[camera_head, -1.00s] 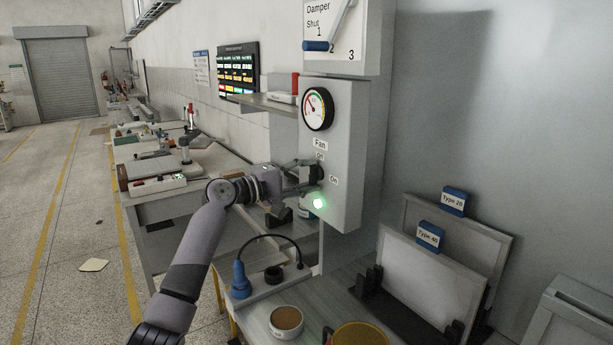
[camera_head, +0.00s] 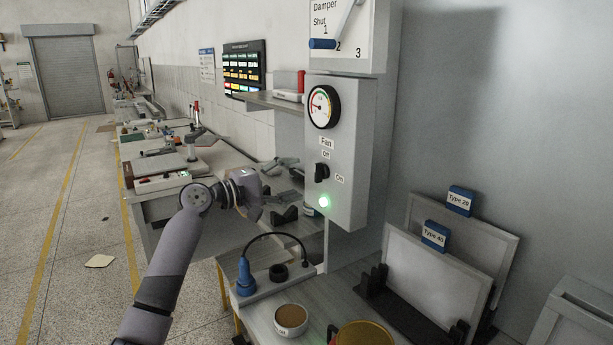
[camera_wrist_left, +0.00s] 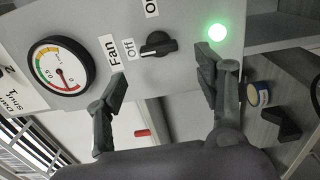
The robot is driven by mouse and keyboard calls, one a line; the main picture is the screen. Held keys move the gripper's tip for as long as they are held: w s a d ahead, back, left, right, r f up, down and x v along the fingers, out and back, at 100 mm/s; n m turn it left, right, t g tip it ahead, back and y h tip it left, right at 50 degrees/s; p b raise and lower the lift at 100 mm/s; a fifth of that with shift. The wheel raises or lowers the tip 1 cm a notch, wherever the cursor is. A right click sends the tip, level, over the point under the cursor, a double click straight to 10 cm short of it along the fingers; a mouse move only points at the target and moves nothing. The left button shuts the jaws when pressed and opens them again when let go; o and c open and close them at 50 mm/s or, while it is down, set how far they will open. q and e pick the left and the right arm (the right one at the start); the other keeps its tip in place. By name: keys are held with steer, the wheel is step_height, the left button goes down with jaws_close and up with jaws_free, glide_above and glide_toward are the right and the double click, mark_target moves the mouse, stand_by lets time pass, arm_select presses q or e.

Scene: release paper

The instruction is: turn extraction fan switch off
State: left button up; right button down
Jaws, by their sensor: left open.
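The fan switch (camera_head: 321,171) is a black knob on a grey control box (camera_head: 345,135), with an "Off" label above it and an "On" label at its lower right. Its bar stands about upright, in line with "Off"; in the left wrist view the knob (camera_wrist_left: 158,44) lies along the direction of the "Off" label. A green light (camera_head: 323,202) glows below it. My left gripper (camera_head: 283,189) is open, in front and left of the switch, apart from it. In the left wrist view its fingers (camera_wrist_left: 163,70) are spread and empty. My right gripper is not in view.
A round gauge (camera_head: 323,107) sits above the switch, with a damper panel (camera_head: 345,30) over it. A shelf (camera_head: 268,100) juts out behind the arm. Below are a blue-handled tool (camera_head: 245,278), a brown-topped tub (camera_head: 290,318) and framed panels (camera_head: 440,265).

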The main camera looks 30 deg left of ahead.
arm_select(q)
steer(key=v, duration=0.5)
steer(key=shift+s+a, duration=0.15)
steer(key=shift+s, duration=0.2)
